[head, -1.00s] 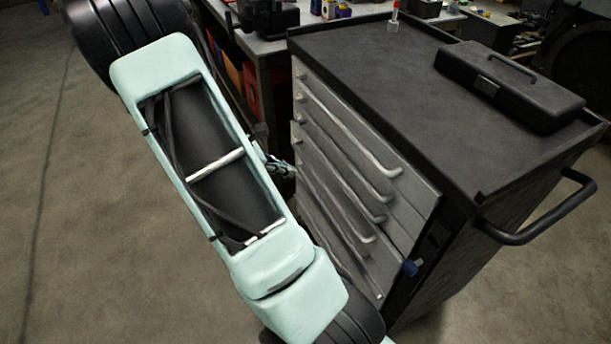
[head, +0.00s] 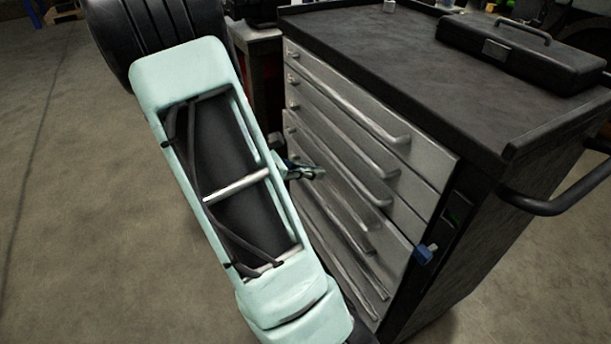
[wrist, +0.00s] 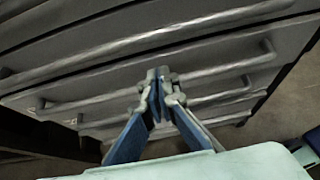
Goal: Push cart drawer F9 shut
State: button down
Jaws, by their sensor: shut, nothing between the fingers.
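The grey tool cart (head: 390,65) fills the right of the head view, with a stack of drawers, each with a long bar handle. No F9 label is readable, so I cannot tell which drawer it is. A middle drawer front (head: 300,130) seems to stand slightly proud of those above. My gripper (head: 315,172) is shut and empty, in front of the middle drawers and pointing at them. My arm hides the left ends of the lower drawers.
A black toolbox (head: 520,52) lies on the cart top. A push handle (head: 560,205) sticks out at the cart's right side. A blue part (head: 425,254) sits at its front corner. A workbench (head: 258,40) stands behind. The floor at left is clear.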

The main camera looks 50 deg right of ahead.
aim_at(336, 170)
jog(key=b+x, duration=0.1)
jog(key=x, duration=0.3)
jog(key=shift+d+f, duration=0.25)
jog(key=shift+d, duration=0.05)
jog(key=shift+s+d, duration=0.1)
jog(key=shift+d, duration=0.05)
jog(key=shift+s+d, duration=0.2)
jog(key=shift+d, duration=0.35)
jog(key=shift+s+d, duration=0.15)
jog(key=shift+d, duration=0.35)
jog(key=shift+r, duration=0.15)
